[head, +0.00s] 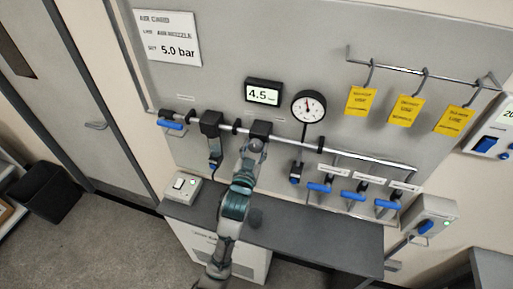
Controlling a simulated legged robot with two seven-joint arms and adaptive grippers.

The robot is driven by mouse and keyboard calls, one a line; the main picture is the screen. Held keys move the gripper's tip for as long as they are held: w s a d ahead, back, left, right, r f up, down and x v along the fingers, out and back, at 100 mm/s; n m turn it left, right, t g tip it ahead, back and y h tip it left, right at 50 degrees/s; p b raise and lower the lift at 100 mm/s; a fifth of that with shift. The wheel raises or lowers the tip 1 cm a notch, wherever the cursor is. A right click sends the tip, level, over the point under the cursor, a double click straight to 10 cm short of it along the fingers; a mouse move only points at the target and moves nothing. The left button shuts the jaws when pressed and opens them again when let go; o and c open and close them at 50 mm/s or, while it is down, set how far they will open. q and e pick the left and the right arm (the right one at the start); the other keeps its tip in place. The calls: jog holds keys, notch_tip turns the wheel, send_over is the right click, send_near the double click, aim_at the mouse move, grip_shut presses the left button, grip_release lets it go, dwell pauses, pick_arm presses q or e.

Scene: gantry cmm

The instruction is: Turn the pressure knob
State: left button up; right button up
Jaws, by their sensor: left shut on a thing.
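My left gripper (254,146) reaches up from the bottom of the head view to the dark regulator block (261,128) on the pipe. It is shut on the pressure knob there, which the gripper hides. The digital display (263,95) above reads 4.5. The round dial gauge (309,106) stands right of it, its needle pointing roughly up. The white card (167,38) at upper left gives a set value of 5.0 bar. My right gripper is not in view.
The pipe (340,152) carries a blue-handled valve (171,125) at left and several blue handles (353,195) at right. Yellow tags (405,110) hang from a rail. A dark bench top (320,238) lies below, with a switch box (182,187) at its left end.

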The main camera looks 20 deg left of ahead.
pick_arm(q)
jog(key=shift+f, duration=0.1)
jog(key=shift+c, duration=0.7)
jog(key=shift+a+f, duration=0.1)
jog(key=shift+a, duration=0.05)
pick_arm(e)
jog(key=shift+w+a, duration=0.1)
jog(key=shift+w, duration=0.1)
pick_arm(q)
jog(key=shift+d+m, duration=0.2)
jog(key=shift+m, duration=0.1)
jog(key=shift+f+m, duration=0.1)
jog(key=shift+m, duration=2.6)
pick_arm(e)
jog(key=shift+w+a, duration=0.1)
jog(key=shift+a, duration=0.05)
pick_arm(q)
jog(key=shift+f, duration=0.1)
